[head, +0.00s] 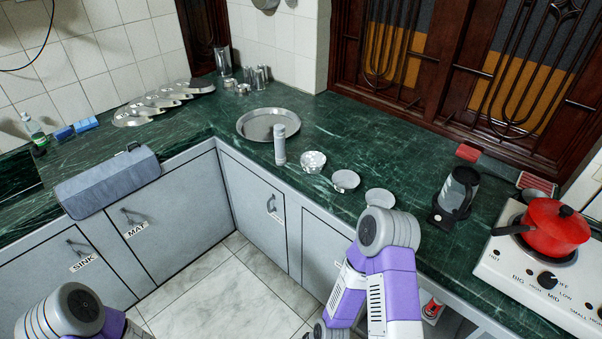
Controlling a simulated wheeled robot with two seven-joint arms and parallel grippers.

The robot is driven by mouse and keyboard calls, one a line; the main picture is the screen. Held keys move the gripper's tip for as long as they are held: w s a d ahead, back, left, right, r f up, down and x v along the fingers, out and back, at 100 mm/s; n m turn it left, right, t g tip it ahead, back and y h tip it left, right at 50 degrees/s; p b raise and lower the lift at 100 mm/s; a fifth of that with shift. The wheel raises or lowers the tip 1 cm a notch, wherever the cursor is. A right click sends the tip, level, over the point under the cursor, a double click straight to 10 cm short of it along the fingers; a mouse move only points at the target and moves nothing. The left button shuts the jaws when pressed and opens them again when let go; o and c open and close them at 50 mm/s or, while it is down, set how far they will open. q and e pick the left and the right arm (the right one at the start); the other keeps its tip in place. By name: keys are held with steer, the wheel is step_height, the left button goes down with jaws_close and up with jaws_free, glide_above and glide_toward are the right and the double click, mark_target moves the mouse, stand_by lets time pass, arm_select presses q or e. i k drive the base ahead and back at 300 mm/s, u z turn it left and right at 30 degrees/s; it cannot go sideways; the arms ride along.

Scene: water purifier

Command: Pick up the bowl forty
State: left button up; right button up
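Three small bowls stand in a slanting row on the green counter: a patterned silvery bowl (313,161), a plain pale bowl (346,180) and a third pale bowl (380,198). No number is readable on any of them, so I cannot tell which is bowl forty. My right arm rises at bottom centre, its grey joint just in front of the third bowl. My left arm shows only at the bottom left corner. Neither gripper's fingertips can be seen. All three bowls rest on the counter, apart from each other.
A round metal tray (258,134) and a pale cylinder (280,145) stand left of the bowls. A water purifier jug (457,194) and a red pot (553,229) on the stove (500,262) stand right. Counter behind the bowls is clear.

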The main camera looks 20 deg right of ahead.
mark_target(345, 182)
steer(key=u, duration=0.05)
steer(key=i, duration=0.9)
steer(key=z, duration=0.45)
